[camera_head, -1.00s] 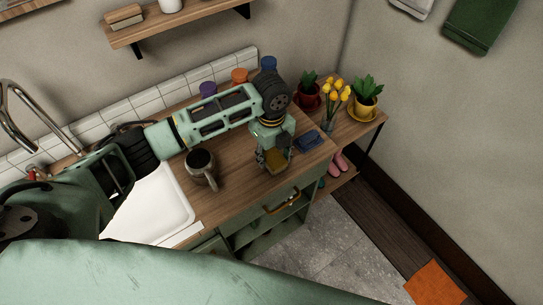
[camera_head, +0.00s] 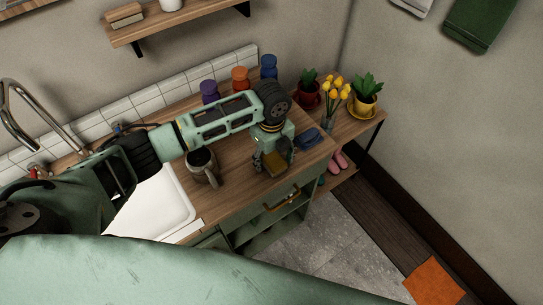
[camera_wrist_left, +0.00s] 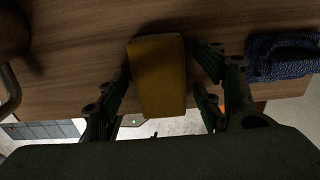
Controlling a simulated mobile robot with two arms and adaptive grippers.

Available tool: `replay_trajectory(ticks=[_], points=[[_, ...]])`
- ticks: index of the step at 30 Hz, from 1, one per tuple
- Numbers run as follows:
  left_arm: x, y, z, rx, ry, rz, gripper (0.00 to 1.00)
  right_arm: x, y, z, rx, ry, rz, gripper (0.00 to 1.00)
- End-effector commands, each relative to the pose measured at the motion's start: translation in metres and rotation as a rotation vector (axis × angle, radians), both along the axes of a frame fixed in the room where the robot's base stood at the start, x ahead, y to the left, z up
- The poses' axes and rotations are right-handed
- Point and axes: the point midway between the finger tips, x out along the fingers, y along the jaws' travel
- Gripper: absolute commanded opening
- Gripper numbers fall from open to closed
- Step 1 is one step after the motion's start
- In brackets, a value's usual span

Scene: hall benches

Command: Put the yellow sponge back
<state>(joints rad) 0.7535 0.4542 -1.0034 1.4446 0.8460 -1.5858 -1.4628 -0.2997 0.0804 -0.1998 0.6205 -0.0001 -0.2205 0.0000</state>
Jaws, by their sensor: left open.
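The yellow sponge (camera_head: 275,163) lies on the wooden counter near its front right edge. It also shows in the left wrist view (camera_wrist_left: 159,76), between the two fingers. My left gripper (camera_head: 268,165) points down at the sponge and is open, with one finger on each side of it. In the wrist view a gap shows between the sponge and the right finger; whether the left finger touches it is hard to tell. My right gripper is not in view.
A grey mug (camera_head: 203,167) stands left of the gripper. A blue cloth-like item (camera_head: 308,139) lies to the right. Purple (camera_head: 209,92), orange (camera_head: 240,78) and blue (camera_head: 268,67) jars stand along the tiles. The sink (camera_head: 150,210) is at the left.

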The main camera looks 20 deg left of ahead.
Motion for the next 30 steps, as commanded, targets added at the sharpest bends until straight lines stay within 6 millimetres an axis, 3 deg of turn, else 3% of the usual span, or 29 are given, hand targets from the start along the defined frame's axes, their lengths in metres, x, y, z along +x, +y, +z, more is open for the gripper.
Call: replay_trajectory(ticks=[8, 21, 30], points=[[0.001, 0.000, 0.017, -0.002, -0.004, -0.001, 0.62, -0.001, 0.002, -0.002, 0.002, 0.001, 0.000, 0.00], [0.002, -0.001, 0.105, -0.001, -0.004, 0.000, 0.62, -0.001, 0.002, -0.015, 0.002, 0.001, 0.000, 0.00], [0.000, 0.000, 0.124, 0.000, 0.000, 0.000, 0.62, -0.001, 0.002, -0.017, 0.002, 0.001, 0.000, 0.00]])
